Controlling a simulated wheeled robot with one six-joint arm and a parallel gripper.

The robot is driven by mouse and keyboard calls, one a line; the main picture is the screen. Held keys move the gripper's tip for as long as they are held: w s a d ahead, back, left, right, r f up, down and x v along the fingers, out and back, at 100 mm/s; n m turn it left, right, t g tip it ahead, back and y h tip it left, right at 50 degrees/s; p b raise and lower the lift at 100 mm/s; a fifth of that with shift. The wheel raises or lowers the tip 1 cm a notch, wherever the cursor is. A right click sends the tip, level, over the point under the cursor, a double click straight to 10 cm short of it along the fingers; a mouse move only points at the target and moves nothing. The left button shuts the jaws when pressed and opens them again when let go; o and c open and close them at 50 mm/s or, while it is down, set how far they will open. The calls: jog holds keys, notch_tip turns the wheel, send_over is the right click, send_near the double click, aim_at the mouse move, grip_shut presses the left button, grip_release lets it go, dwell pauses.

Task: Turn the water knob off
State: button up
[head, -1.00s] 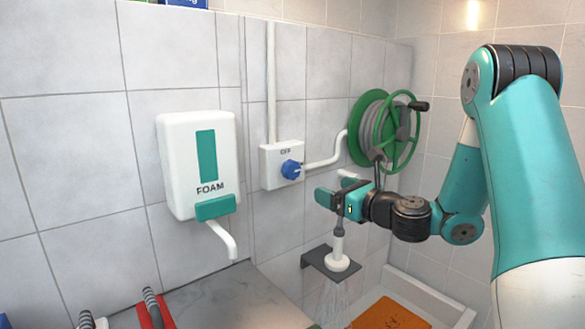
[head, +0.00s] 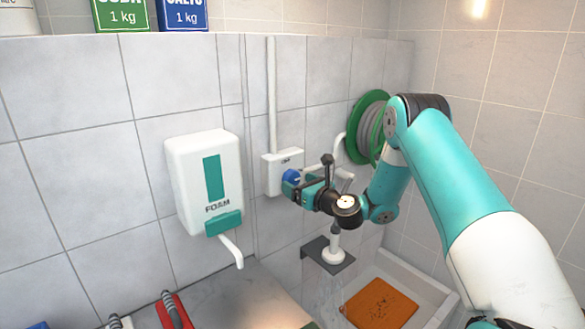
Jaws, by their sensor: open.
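The blue water knob (head: 290,176) sits on the front of a white wall box (head: 272,180) with a small label, seemingly "OFF", above it. My gripper (head: 297,186) is open at the knob, with its teal fingers partly covering the knob's right and lower side. I cannot tell whether the fingers touch the knob or sit around it. The knob's pointer is not readable here. A white spray head (head: 333,255) hangs in a dark wall bracket below, and faint water streams fall from it.
A FOAM dispenser (head: 206,180) is on the wall to the left. A green hose reel (head: 368,128) is on the wall just right of my gripper. An orange mat (head: 381,303) lies in the white basin (head: 437,293) below. Red-handled tools (head: 174,312) lie at the bottom left.

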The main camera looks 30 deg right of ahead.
aim_at(295, 181)
jog(key=shift+w+a+p, duration=0.2)
jog(key=shift+w+p, duration=0.1)
jog(key=shift+w, duration=0.65)
jog(key=shift+w+a+p, duration=0.15)
jog(key=shift+w+p, duration=0.1)
jog(key=shift+w, duration=0.65)
jog(key=c, duration=0.9)
